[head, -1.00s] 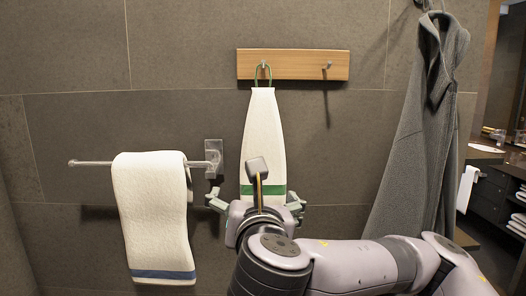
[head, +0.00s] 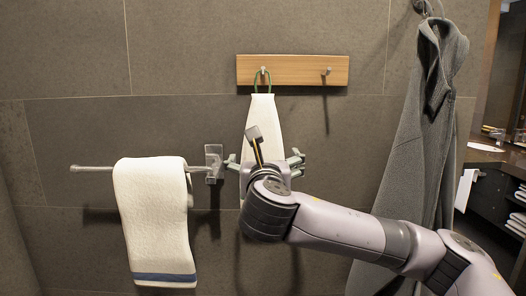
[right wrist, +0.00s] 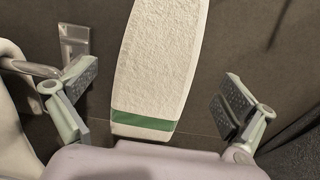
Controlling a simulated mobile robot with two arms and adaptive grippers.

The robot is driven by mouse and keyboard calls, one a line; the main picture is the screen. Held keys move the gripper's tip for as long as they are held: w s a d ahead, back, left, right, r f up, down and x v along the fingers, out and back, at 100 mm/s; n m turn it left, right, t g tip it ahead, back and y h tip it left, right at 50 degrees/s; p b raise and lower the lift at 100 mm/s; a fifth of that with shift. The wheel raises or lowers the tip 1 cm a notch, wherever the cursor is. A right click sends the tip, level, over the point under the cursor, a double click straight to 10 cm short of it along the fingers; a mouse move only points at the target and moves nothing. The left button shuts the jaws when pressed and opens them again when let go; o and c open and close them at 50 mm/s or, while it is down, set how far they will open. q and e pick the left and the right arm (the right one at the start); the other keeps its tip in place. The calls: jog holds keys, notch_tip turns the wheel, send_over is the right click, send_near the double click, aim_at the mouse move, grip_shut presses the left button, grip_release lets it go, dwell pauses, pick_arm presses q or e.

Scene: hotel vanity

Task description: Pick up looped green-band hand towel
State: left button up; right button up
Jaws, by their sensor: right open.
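The looped green-band hand towel (head: 262,112) is white and hangs by a green loop from the left peg of a wooden rail. In the right wrist view, the towel (right wrist: 162,60) hangs between the fingers, with its green band (right wrist: 143,120) near the bottom edge. My right gripper (head: 264,160) is in front of the lower towel and hides its band in the head view. In the right wrist view, the right gripper (right wrist: 155,98) is open, with a gap between each finger and the towel. My left gripper is not in view.
The wooden rail (head: 300,70) has a free right peg. A white towel with a blue band (head: 155,215) hangs over a metal bar (head: 92,169) on the left, close to my right gripper. A grey robe (head: 420,140) hangs on the right, near my right arm.

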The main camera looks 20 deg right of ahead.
aim_at(263, 152)
jog(key=p+x, duration=0.2)
jog(key=x, duration=0.3)
jog(key=shift+w, duration=0.3)
jog(key=shift+w+d, duration=0.1)
jog(key=shift+w, duration=0.15)
jog(key=shift+s, duration=0.1)
jog(key=shift+c, duration=0.4)
jog(key=c, duration=1)
jog(key=shift+r, duration=0.1)
